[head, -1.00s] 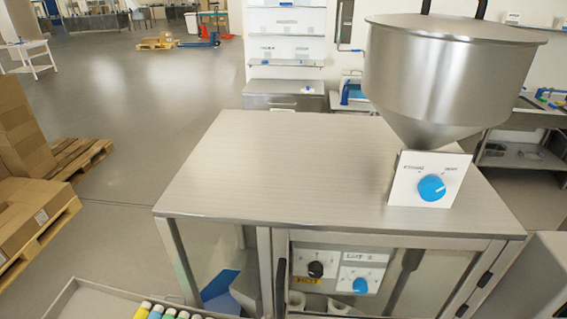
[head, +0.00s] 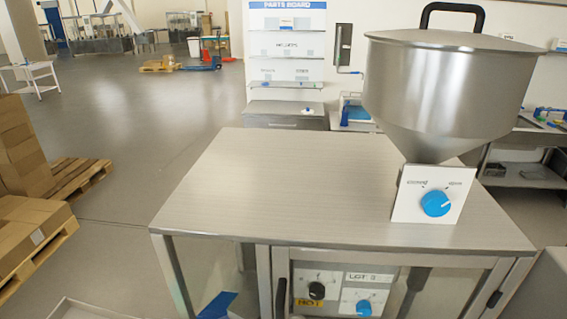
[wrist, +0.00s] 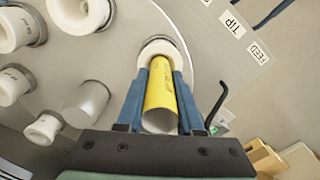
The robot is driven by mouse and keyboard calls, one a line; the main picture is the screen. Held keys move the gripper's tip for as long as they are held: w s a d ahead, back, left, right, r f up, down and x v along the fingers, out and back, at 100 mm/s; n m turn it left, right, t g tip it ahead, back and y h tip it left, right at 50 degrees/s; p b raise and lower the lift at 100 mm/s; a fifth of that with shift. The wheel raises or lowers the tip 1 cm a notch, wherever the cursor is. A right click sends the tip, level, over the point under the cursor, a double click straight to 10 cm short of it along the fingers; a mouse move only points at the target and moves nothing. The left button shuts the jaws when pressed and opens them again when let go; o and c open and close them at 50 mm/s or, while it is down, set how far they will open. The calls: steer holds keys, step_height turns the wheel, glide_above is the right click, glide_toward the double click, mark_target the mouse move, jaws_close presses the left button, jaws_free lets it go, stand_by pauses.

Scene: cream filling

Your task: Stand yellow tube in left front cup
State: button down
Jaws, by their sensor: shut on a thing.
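In the wrist view, my gripper (wrist: 155,105) is shut on the yellow tube (wrist: 160,90), with one blue finger on each side. The tube's near end is open and pale. Its far end lines up with a white cup (wrist: 160,47) on the grey round plate (wrist: 130,45). The tube overlaps the cup's ring; I cannot tell if its end is inside the cup or just above it. My gripper and the cups do not show in the head view.
More white cups (wrist: 78,12) stand to the left on the plate. A dark hook (wrist: 216,105) is right of my gripper. In the head view, a steel cabinet (head: 290,185) carries a hopper (head: 445,90) and a blue knob (head: 436,203). A tray edge (head: 95,308) shows at lower left.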

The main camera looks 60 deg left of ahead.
steer(key=shift+f, duration=0.4)
steer(key=shift+c, duration=2.3)
jaws_free()
step_height(320, 180, up, 12)
steer(key=shift+f+b, duration=0.1)
steer(key=shift+b, duration=0.55)
steer(key=shift+r+p, duration=0.3)
steer(key=shift+r, duration=0.35)
